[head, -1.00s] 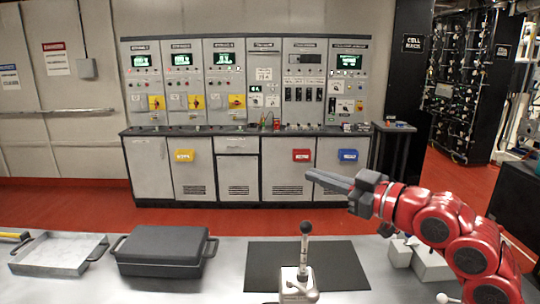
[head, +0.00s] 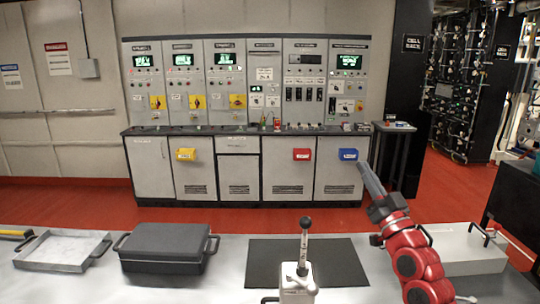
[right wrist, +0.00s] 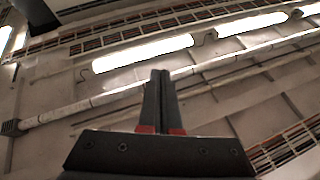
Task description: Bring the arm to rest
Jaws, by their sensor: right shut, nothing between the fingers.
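My right arm is red and comes in from the lower right in the head view. Its dark gripper (head: 371,181) points up and slightly left, above the right part of the table and in front of the blue-bin cabinet. Its fingers are closed together with nothing between them. In the right wrist view the closed gripper (right wrist: 160,78) points toward ceiling lights and beams. My left gripper and arm are not in view.
On the grey table (head: 232,270) stand a shallow metal tray (head: 62,252), a dark lidded case (head: 166,247), a black mat (head: 330,263), an upright lever with a black knob (head: 304,240) and a light grey box (head: 465,252). A control console (head: 245,85) stands behind.

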